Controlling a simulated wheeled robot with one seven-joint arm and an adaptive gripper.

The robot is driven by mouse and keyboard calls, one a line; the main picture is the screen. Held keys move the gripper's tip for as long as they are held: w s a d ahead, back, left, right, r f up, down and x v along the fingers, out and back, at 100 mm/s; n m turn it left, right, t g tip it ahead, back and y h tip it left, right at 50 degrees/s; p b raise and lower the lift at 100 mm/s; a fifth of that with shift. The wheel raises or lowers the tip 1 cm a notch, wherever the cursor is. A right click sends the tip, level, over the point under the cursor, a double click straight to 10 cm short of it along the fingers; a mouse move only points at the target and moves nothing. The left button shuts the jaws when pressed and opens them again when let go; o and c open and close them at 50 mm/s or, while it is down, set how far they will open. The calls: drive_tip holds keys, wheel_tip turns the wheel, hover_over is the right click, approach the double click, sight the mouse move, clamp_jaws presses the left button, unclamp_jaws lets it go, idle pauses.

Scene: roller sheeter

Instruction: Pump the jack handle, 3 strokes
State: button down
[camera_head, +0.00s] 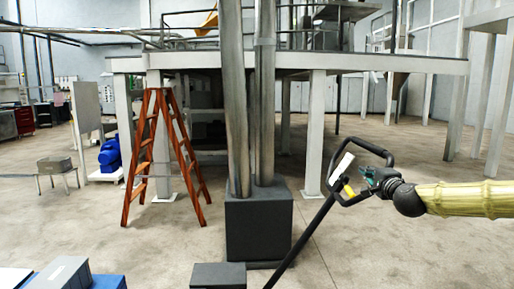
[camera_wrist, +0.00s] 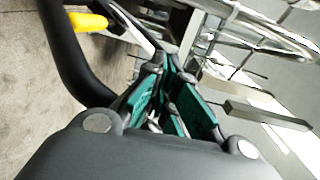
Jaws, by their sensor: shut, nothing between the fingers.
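The jack handle is a long black bar (camera_head: 303,242) that slants up to the right and ends in a black loop (camera_head: 372,148). A white plate and a yellow lever (camera_head: 349,190) sit inside the loop. My gripper (camera_head: 367,172) comes in from the right, and its teal fingers are at the loop's right side. In the wrist view, the black loop (camera_wrist: 68,55) curves along the left, with the yellow lever (camera_wrist: 88,22) at the top. My gripper (camera_wrist: 168,65) is shut with nothing between its fingers. Whether it touches the loop I cannot tell. The jack's base is out of view.
A dark block (camera_head: 259,227) with two tall metal columns stands left of the handle. A smaller dark box (camera_head: 218,276) lies in front of it. An orange stepladder (camera_head: 163,150) stands farther left. The floor (camera_head: 400,250) right of the handle is clear.

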drive_tip(key=a+r+p, duration=0.1)
drive_tip(key=a+r, duration=0.2)
drive_tip(key=a, duration=1)
drive_tip(key=a+r+p, duration=0.1)
drive_tip(key=a+r, duration=0.2)
drive_tip(key=a, duration=1.1)
drive_tip(key=a+r+p, duration=0.2)
drive_tip(key=a+r, duration=0.1)
drive_tip(key=a, duration=1.1)
drive_tip(key=shift+s+a, duration=0.1)
drive_tip(key=shift+a, duration=0.05)
drive_tip(key=s+a+b, duration=0.1)
drive_tip(key=s+a, duration=0.1)
drive_tip(key=s, duration=1.1)
drive_tip(key=shift+s+b, duration=0.4)
